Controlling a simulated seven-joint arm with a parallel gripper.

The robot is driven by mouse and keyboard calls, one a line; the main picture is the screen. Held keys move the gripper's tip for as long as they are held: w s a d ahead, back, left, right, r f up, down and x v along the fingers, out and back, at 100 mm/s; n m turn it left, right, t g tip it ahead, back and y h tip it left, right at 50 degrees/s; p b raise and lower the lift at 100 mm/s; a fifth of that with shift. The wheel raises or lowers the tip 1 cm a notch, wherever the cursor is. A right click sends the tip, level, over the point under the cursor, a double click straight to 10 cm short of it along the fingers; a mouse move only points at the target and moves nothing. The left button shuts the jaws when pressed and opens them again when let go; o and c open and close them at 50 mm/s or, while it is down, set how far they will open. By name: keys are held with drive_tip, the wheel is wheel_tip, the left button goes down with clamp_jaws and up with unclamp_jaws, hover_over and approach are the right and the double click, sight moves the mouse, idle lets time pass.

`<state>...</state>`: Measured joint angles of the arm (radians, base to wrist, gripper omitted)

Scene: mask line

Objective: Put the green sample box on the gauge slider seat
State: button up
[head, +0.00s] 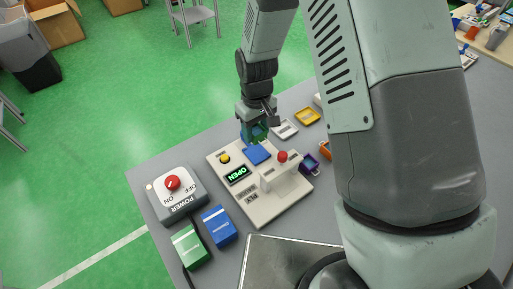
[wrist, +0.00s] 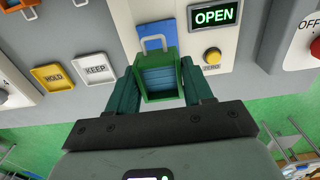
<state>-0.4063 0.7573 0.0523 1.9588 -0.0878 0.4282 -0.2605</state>
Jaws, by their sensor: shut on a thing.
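My gripper (head: 257,135) is shut on a small green box (wrist: 160,96); it also shows in the wrist view (wrist: 158,70), with one teal finger on each side of the box. The box has a green rim and a dark bluish ribbed inside. A pale loop handle (wrist: 153,42) rises at its far side. The gauge (head: 226,158) is a light grey panel with a green OPEN display (head: 238,175). Its blue square pad (head: 257,154) lies just in front of the gripper and shows beyond the box in the wrist view. Whether the box touches the panel is hidden.
The panel carries a yellow button (head: 225,158) and a raised block with a red knob (head: 283,156). A yellow HOLD tray (wrist: 53,77) and white KEEP tray (wrist: 95,69) lie beside it. A purple box (head: 308,163), power switch box (head: 176,193), and larger blue (head: 219,226) and green (head: 190,247) boxes stand around.

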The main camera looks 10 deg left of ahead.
sight(256, 152)
wheel_tip(256, 152, down, 7)
drive_tip(key=shift+f, duration=0.15)
drive_tip(key=shift+f, duration=0.1)
idle(0.3)
drive_tip(key=o, duration=1)
